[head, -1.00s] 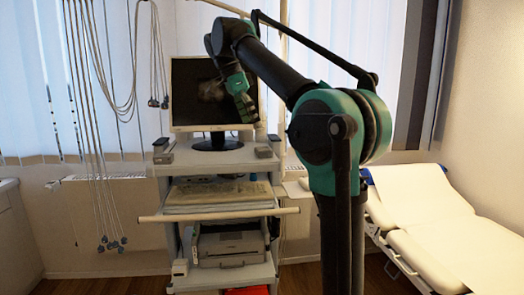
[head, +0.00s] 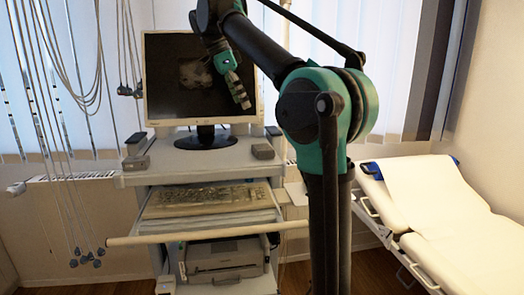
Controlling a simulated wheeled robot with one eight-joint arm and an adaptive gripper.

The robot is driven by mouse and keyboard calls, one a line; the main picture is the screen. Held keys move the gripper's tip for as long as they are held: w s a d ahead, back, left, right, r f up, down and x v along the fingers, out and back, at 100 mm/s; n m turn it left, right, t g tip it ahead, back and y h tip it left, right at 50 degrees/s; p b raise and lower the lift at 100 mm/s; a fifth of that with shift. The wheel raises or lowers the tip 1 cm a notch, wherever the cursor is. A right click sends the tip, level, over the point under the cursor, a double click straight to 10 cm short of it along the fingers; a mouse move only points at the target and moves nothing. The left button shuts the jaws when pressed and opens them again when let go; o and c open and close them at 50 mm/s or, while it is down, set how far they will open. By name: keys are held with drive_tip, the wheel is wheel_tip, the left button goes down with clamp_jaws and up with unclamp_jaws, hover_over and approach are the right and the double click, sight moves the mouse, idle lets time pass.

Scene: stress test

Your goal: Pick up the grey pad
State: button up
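A small dark grey block (head: 263,152), which may be the grey pad, lies on the right side of the cart's top shelf, right of the monitor stand. Another grey block (head: 136,162) lies at the shelf's front left corner; I cannot tell which of them is the pad. My gripper (head: 240,98) hangs in front of the monitor's right side, pointing down, above and a little left of the right block. It appears apart from both blocks. Its fingers are seen small and from one side, so their opening is unclear, and no held thing shows.
The monitor (head: 150,80) stands on the cart's top shelf (head: 190,170). A keyboard tray with a pale front bar (head: 200,234) juts out below, above a printer (head: 225,258). Cables (head: 65,150) hang at left. A padded couch (head: 440,210) stands at right.

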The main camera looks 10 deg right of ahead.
hover_over(260, 147)
drive_tip(key=a, duration=0.2)
drive_tip(key=f, duration=0.9)
drive_tip(key=shift+w+f, duration=0.15)
drive_tip(key=shift+w, duration=0.05)
drive_tip(key=shift+s+x, duration=0.1)
drive_tip(key=shift+x, duration=1.3)
drive_tip(key=shift+s+x, duration=0.15)
drive_tip(key=shift+x, duration=1.2)
drive_tip(key=shift+a, duration=0.15)
drive_tip(key=shift+c, duration=0.6)
drive_tip(key=c, duration=0.9)
